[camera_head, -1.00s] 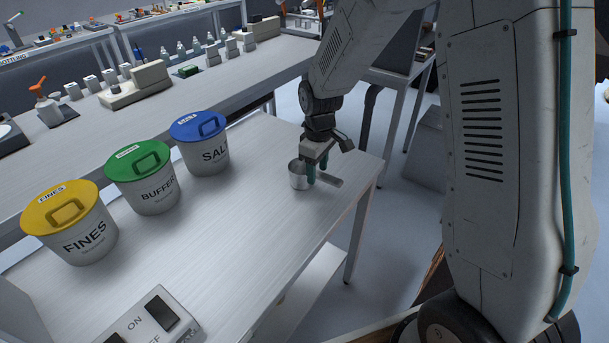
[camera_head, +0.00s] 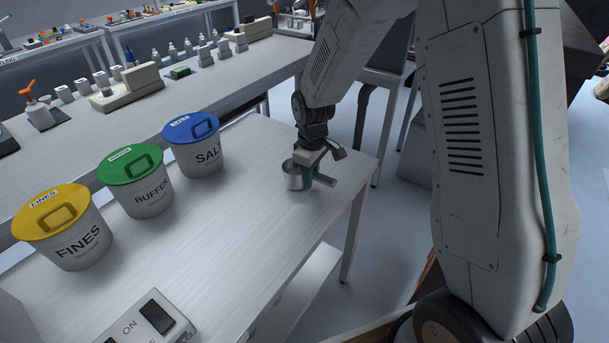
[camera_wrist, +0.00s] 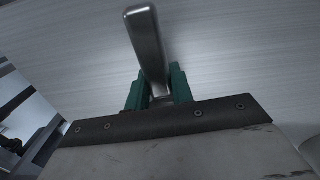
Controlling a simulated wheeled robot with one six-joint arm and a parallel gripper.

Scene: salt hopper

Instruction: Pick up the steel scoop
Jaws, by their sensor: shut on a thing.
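The steel scoop (camera_head: 293,178) is a small round metal cup with a flat handle pointing right, at the right end of the metal table in the head view. My gripper (camera_head: 309,179) points down and is shut on the scoop near where the handle meets the cup. In the wrist view the handle (camera_wrist: 146,45) passes between the green fingers of my gripper (camera_wrist: 160,90). The cup is hidden there by the gripper body. I cannot tell whether the scoop touches the table.
Three lidded tubs stand at the left of the table (camera_head: 225,235): yellow FINES (camera_head: 75,243), green BUFFER (camera_head: 145,193) and blue SALT (camera_head: 200,158). An ON/OFF switch box (camera_head: 147,322) is at the near edge. The table around the scoop is clear. A longer bench runs behind.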

